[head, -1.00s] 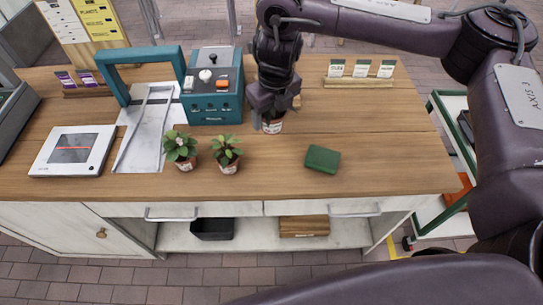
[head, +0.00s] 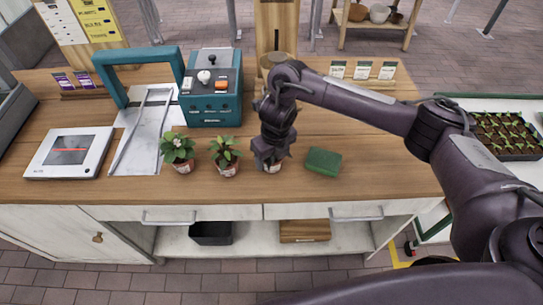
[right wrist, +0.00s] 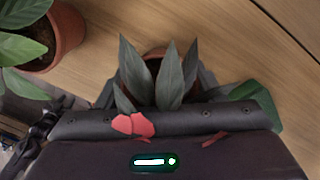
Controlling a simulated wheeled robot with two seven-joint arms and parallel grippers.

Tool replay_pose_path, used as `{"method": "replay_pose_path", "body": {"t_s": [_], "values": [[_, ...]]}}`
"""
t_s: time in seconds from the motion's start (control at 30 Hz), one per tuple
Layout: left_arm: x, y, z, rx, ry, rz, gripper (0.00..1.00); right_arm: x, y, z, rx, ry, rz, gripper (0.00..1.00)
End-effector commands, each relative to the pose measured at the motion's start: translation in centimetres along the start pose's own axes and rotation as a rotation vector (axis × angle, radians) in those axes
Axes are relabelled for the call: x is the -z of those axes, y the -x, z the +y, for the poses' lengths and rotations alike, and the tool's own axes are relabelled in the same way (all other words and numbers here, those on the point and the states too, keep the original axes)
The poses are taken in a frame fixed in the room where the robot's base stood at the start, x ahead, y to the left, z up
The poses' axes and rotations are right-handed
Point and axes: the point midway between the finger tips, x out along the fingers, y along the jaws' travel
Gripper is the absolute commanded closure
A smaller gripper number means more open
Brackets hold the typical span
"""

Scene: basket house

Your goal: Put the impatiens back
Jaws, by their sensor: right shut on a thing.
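My right gripper (head: 271,158) is shut on a small potted plant (right wrist: 152,78) with long pointed green leaves and red petals. Its pot (head: 272,168) shows just below the fingers, at or close above the wooden counter; I cannot tell if it touches. The gripper body hides most of this plant in the head view. To its left stand a potted plant with reddish marks among its leaves (head: 226,153) and a potted plant with a white flower (head: 177,152). I cannot tell by name which one is the impatiens. My left gripper is not in view.
A green block (head: 322,161) lies close right of the gripper. A teal device (head: 214,90), a teal frame over a metal tray (head: 147,130) and a white scale (head: 70,152) stand left. Card holders are at the back. A seedling tray (head: 505,135) is at far right.

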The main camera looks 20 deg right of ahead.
Motion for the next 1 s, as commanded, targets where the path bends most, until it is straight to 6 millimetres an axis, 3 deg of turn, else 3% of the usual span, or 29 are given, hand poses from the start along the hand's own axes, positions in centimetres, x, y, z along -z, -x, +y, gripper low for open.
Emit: {"method": "replay_pose_path", "body": {"t_s": [0.37,0.4,0.53,0.83,1.0], "values": [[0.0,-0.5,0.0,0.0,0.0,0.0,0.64,0.0,-0.5,0.0,0.0,0.0,-0.002,0.65],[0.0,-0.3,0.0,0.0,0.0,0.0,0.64,0.0,-0.3,0.0,0.0,0.0,-0.002,0.33],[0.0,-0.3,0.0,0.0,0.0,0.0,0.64,0.0,-0.3,0.0,0.0,0.0,-0.001,0.17],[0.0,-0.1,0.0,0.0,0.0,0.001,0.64,0.0,-0.1,0.0,0.0,0.0,-0.001,0.17],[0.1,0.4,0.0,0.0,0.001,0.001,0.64,-0.2,1.7,-0.1,0.002,0.002,-0.006,0.17]]}}
